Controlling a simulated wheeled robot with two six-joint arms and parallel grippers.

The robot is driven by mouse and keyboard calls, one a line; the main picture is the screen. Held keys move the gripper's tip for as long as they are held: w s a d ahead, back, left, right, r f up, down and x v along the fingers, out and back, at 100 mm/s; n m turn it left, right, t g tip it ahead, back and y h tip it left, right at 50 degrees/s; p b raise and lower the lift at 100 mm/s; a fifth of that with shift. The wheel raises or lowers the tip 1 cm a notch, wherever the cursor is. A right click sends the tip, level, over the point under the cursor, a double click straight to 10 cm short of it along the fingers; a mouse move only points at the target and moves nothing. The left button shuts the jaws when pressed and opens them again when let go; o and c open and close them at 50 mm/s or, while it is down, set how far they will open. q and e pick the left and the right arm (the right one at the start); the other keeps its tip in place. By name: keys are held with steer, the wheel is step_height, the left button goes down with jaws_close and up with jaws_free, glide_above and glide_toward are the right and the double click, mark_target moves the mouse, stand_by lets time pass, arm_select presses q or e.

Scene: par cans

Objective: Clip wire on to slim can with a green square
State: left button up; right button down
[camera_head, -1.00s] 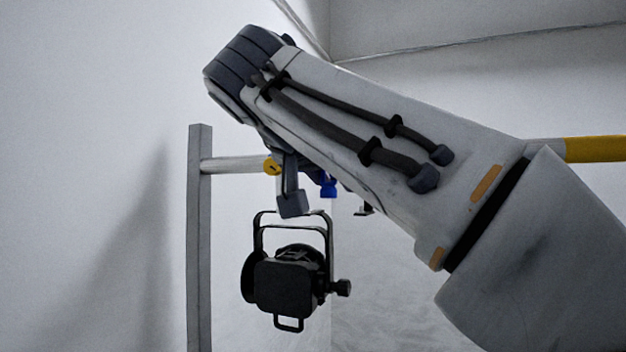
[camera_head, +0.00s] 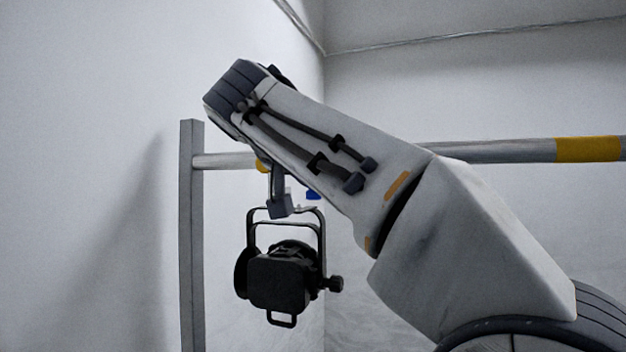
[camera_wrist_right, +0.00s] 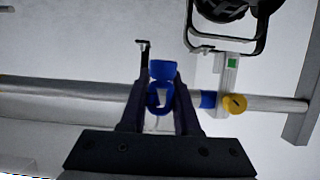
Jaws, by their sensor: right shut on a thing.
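A black can light (camera_head: 280,280) hangs in its yoke below a grey clamp (camera_head: 280,206) on the horizontal pipe (camera_head: 225,161). In the right wrist view, the clamp (camera_wrist_right: 227,80) carries a green square (camera_wrist_right: 232,63) and a yellow knob (camera_wrist_right: 235,104). My right gripper (camera_wrist_right: 161,88) is shut on a blue piece (camera_wrist_right: 163,70), seemingly the wire's clip, in front of the pipe and left of the clamp. A bit of blue (camera_head: 313,195) shows under my arm in the head view. The wire's run is unclear. My left gripper is out of view.
A grey upright post (camera_head: 190,240) stands left of the can at the pipe's end. A yellow band (camera_head: 588,149) marks the pipe at the right. A white wall is close on the left. A blue band (camera_wrist_right: 208,99) sits on the pipe beside the clamp.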

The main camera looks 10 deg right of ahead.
steer(key=shift+w+d+f+p, duration=0.15)
steer(key=shift+w+p, duration=2.15)
steer(key=shift+w, duration=1.7)
steer(key=shift+w+a+f+p, duration=0.1)
steer(key=shift+w+p, duration=2.2)
steer(key=shift+w, duration=1.7)
steer(key=shift+f, duration=0.1)
steer(key=shift+b, duration=0.4)
steer(key=shift+t+b, duration=0.3)
steer(key=shift+b, duration=0.15)
